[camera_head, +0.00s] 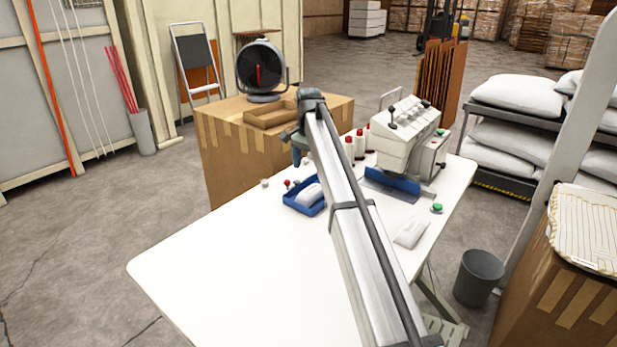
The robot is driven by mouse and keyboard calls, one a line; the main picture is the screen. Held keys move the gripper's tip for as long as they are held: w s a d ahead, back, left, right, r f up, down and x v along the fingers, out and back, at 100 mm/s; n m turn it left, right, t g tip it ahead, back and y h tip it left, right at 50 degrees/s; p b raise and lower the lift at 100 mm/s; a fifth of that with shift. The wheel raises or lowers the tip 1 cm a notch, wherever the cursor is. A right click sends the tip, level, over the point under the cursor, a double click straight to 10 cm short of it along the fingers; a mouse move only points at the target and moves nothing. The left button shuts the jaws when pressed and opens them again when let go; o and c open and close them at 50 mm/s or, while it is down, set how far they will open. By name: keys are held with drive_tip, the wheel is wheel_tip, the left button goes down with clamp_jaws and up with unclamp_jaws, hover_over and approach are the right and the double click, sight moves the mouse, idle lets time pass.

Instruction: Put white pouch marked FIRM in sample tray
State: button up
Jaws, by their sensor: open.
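A small blue tray (302,209) sits on the white table, left of my arm, with a white pouch-like item (311,193) lying in it. Another white pouch (410,233) lies flat on the table to the right of my arm. No marking is readable on either, so I cannot tell which one says FIRM. My gripper (297,160) hangs from the far end of the arm, above and behind the blue tray. It is open, small in the picture, and apart from both pouches.
The white table (215,275) is bare at its front left. Small knobs (264,183) lie near the tray. A cardboard box (232,160) with a fan stands behind.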

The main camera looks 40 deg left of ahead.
drive_tip(key=shift+r, duration=0.85)
drive_tip(key=shift+d, duration=0.1)
